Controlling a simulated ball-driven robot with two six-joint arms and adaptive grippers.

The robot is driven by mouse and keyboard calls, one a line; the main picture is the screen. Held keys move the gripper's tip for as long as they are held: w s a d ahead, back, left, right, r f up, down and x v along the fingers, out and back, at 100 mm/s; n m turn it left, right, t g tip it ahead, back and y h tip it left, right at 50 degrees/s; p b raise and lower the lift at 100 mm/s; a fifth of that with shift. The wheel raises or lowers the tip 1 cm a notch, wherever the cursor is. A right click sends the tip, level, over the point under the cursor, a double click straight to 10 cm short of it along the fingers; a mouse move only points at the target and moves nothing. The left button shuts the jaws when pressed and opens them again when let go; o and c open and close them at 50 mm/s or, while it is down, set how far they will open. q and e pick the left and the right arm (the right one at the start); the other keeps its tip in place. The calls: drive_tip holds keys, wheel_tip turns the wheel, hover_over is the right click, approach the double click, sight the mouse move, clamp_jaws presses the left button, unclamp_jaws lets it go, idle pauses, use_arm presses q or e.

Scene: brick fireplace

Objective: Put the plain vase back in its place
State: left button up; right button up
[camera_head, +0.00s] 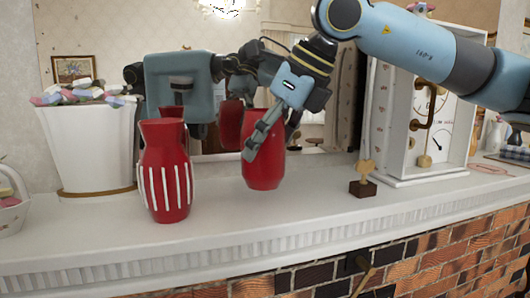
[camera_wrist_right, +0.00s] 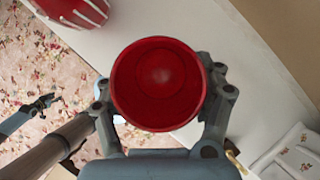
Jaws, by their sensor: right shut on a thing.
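The plain red vase (camera_head: 263,178) is upright over the white mantel (camera_head: 300,215), right of the striped vase. I cannot tell whether its base touches the mantel. My right gripper (camera_head: 263,137) is shut around its upper part. In the right wrist view I look down into the vase's round opening (camera_wrist_right: 158,84), with the right gripper's fingers (camera_wrist_right: 160,100) on both sides. The red vase with white vertical stripes (camera_head: 165,170) stands on the mantel at the left; part of it shows in the right wrist view (camera_wrist_right: 75,10). My left gripper does not show in the head view.
A white planter (camera_head: 88,150) and a basket (camera_head: 12,205) are at the left. A small wooden piece on a dark base (camera_head: 364,180) and a white cased clock (camera_head: 425,160) stand to the right. A mirror behind reflects the vases. Bare mantel lies between the vases.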

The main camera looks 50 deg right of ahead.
sight(266, 163)
wheel_tip(266, 163, down, 3)
drive_tip(key=shift+f+b, duration=0.1)
drive_tip(key=shift+b, duration=0.6)
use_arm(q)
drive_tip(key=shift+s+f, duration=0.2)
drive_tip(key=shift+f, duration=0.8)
use_arm(e)
drive_tip(key=shift+f+b, duration=0.2)
drive_tip(key=shift+b, duration=0.1)
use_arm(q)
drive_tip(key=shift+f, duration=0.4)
use_arm(e)
drive_tip(key=o, duration=1.5)
drive_tip(key=shift+o, duration=0.2)
